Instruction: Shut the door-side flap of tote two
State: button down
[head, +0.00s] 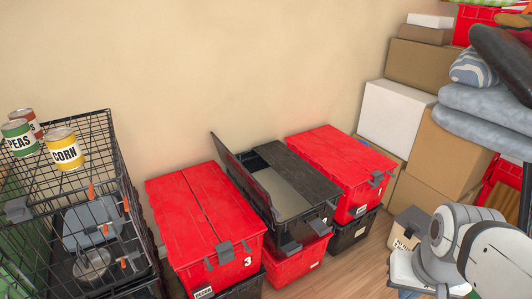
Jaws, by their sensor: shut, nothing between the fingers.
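A black tote (290,212) stands in the middle of the row of stacked totes, on top of a red one; I cannot read a number on it. Its left flap (243,177) is open, standing up and leaning to the left, next to the red tote marked 3. Its right flap (301,168) lies flat and shut. The grey inside of the tote shows between them. No door is in view, so I cannot tell which flap is on the door side. My gripper is out of view; only pale arm links show at the lower right.
The red tote marked 3 (206,216) stands left, lid shut. Another shut red tote (343,160) stands right. A black wire rack (70,190) with cans (63,149) is far left. Boxes (425,75) and folded bedding (485,108) fill the right. Some floor (352,272) is clear in front.

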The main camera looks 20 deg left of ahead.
aim_at(262, 198)
jog(key=u, duration=1.05)
jog(key=i, duration=1)
jog(key=u, duration=1.6)
jog(key=k, duration=1.2)
jog(key=z, duration=1.05)
